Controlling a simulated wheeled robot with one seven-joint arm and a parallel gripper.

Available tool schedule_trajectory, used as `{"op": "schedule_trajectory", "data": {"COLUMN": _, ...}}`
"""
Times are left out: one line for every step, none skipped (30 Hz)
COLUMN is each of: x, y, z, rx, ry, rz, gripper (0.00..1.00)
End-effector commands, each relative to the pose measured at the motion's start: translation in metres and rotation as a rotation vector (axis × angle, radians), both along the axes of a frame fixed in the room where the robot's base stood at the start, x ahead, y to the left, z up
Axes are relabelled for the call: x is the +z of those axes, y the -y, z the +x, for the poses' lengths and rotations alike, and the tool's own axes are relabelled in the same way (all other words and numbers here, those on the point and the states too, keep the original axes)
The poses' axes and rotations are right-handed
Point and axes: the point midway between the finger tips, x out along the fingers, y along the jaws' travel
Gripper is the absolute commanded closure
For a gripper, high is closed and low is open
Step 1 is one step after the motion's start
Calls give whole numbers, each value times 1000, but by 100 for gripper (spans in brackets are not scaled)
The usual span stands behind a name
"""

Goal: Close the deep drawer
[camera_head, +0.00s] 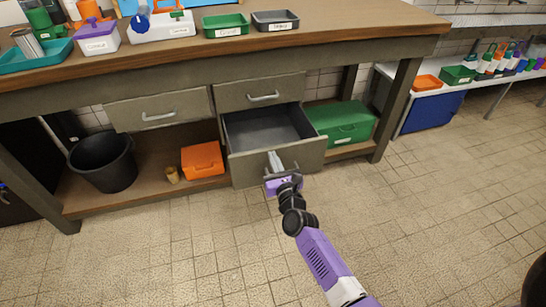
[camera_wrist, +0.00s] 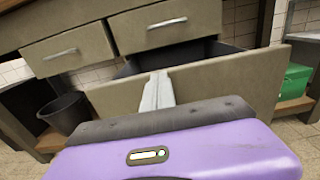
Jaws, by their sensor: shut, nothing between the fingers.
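The deep drawer (camera_head: 298,155) is the lower drawer under the workbench, grey and pulled well out, with its empty-looking dark inside showing. Its front panel also shows in the wrist view (camera_wrist: 225,85), tilted across the picture. My gripper (camera_head: 274,158) is shut and empty, with its fingers pointing at the middle of the drawer front. In the wrist view my gripper (camera_wrist: 158,78) overlaps the panel's top edge; I cannot tell whether it touches the panel. The drawer's own handle is mostly hidden behind my gripper.
Two shallow drawers, left (camera_head: 160,112) and right (camera_head: 262,93), are shut above. On the lower shelf stand a black bucket (camera_head: 103,162), an orange box (camera_head: 203,160) and a green box (camera_head: 343,124). Trays line the worktop (camera_head: 330,27). The tiled floor in front is clear.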

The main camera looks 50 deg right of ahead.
Motion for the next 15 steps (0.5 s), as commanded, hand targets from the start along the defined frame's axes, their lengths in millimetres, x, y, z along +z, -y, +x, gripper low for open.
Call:
{"op": "schedule_trajectory", "data": {"x": 1, "y": 3, "z": 3, "rx": -1, "ry": 1, "rz": -1, "gripper": 100}}
{"op": "schedule_trajectory", "data": {"x": 1, "y": 3, "z": 4, "rx": -1, "ry": 1, "rz": -1, "gripper": 100}}
{"op": "schedule_trajectory", "data": {"x": 0, "y": 4, "z": 4, "rx": -1, "ry": 1, "rz": -1, "gripper": 100}}
{"op": "schedule_trajectory", "data": {"x": 0, "y": 4, "z": 5, "rx": -1, "ry": 0, "rz": 0, "gripper": 100}}
{"op": "schedule_trajectory", "data": {"x": 0, "y": 5, "z": 5, "rx": -1, "ry": 0, "rz": 0, "gripper": 100}}
{"op": "schedule_trajectory", "data": {"x": 0, "y": 5, "z": 6, "rx": -1, "ry": 0, "rz": 0, "gripper": 100}}
{"op": "schedule_trajectory", "data": {"x": 0, "y": 5, "z": 6, "rx": -1, "ry": 0, "rz": 0, "gripper": 100}}
{"op": "schedule_trajectory", "data": {"x": 0, "y": 5, "z": 6, "rx": -1, "ry": 1, "rz": 1, "gripper": 100}}
{"op": "schedule_trajectory", "data": {"x": 0, "y": 5, "z": 6, "rx": -1, "ry": 1, "rz": 1, "gripper": 100}}
{"op": "schedule_trajectory", "data": {"x": 0, "y": 4, "z": 6, "rx": -1, "ry": 1, "rz": 1, "gripper": 100}}
{"op": "schedule_trajectory", "data": {"x": 0, "y": 4, "z": 6, "rx": -1, "ry": 1, "rz": 1, "gripper": 100}}
{"op": "schedule_trajectory", "data": {"x": 0, "y": 4, "z": 6, "rx": -1, "ry": 1, "rz": -1, "gripper": 100}}
{"op": "schedule_trajectory", "data": {"x": 0, "y": 4, "z": 6, "rx": -1, "ry": 1, "rz": -1, "gripper": 100}}
{"op": "schedule_trajectory", "data": {"x": 0, "y": 4, "z": 6, "rx": -1, "ry": 1, "rz": -1, "gripper": 100}}
{"op": "schedule_trajectory", "data": {"x": 0, "y": 5, "z": 6, "rx": -1, "ry": 1, "rz": -1, "gripper": 100}}
